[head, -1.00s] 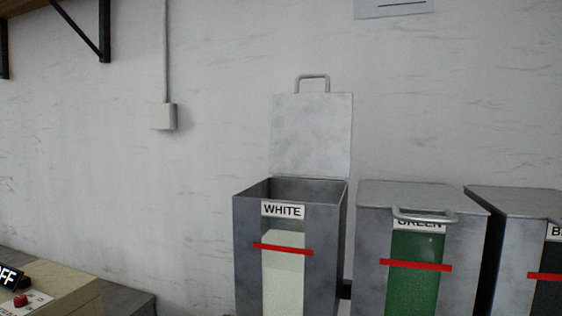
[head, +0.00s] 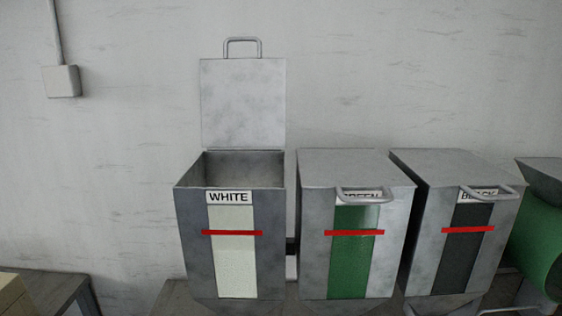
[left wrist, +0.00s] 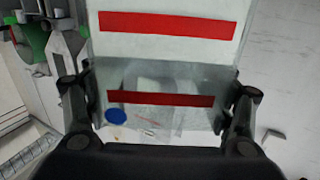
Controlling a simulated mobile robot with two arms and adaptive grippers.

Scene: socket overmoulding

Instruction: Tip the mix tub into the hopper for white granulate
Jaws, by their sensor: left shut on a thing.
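The hopper for white granulate (head: 192,240), labelled WHITE, stands in the head view with its lid (head: 243,100) raised upright at the back. Its top is open and the inner walls show. Pale granulate fills its front window past the red line. No gripper shows in the head view. My right gripper is not seen.
The closed green hopper (head: 315,240) and closed black hopper (head: 425,235) stand close on the right, with handles on their lids. A green rounded thing (head: 540,245) is at the far right edge. A wall box (head: 62,81) hangs at upper left. A low surface (head: 65,290) is at lower left.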

